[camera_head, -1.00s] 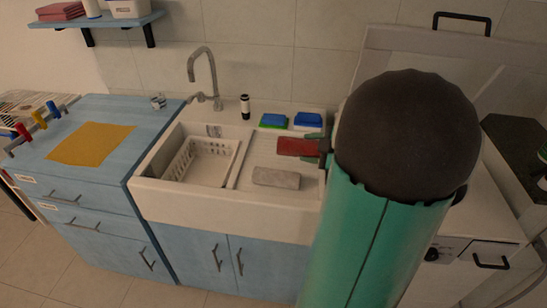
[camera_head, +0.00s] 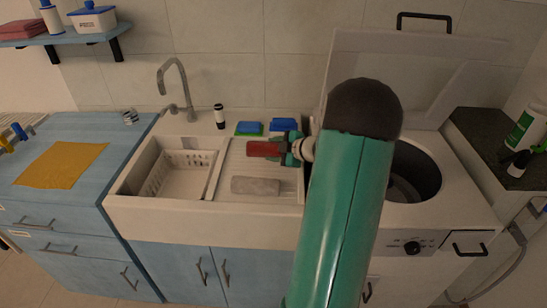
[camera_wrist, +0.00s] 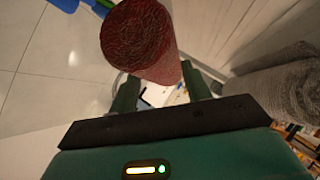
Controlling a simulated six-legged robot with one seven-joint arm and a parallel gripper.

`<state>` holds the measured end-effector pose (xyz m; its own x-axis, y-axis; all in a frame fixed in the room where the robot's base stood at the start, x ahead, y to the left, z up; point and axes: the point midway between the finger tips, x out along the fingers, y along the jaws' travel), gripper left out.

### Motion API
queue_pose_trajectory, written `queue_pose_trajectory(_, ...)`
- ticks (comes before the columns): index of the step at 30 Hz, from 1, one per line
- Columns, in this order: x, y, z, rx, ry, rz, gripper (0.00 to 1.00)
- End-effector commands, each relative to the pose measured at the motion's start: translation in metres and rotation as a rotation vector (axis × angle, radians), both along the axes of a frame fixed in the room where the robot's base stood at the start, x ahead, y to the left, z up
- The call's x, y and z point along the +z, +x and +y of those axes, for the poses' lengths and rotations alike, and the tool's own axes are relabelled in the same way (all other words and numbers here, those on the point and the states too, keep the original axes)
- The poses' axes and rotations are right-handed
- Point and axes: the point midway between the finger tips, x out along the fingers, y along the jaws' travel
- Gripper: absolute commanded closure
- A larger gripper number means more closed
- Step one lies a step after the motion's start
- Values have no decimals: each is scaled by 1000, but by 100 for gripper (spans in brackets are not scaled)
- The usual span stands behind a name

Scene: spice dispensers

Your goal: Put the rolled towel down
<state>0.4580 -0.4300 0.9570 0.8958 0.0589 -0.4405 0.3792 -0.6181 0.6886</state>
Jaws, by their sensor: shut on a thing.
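The rolled towel (camera_head: 263,149) is dark red and lies level over the back of the sink's ribbed drainboard (camera_head: 223,176) in the head view. My gripper (camera_head: 288,153) is shut on its right end. I cannot tell whether the towel touches the drainboard. In the wrist view the red towel (camera_wrist: 140,40) sticks out between the two fingers of my gripper (camera_wrist: 160,86). A second roll, grey (camera_head: 255,186), lies on the drainboard in front of the red one. It also shows at the right of the wrist view (camera_wrist: 282,88).
A blue sponge (camera_head: 283,125) and a green-and-blue sponge (camera_head: 249,128) lie behind the drainboard. A white basket (camera_head: 182,172) sits in the basin, left. The tap (camera_head: 172,85) stands behind it. An open top-loading washer (camera_head: 408,222) is at right. The drainboard's left part is clear.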

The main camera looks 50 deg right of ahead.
Motion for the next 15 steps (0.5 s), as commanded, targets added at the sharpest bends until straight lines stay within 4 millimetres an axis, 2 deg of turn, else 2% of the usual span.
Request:
queue_pose_trajectory(5,-11,9,-5,-2,1,-1,78)
queue_pose_trajectory(10,-36,9,-6,-4,3,1,78)
queue_pose_trajectory(15,-40,9,-5,-3,-1,-1,78)
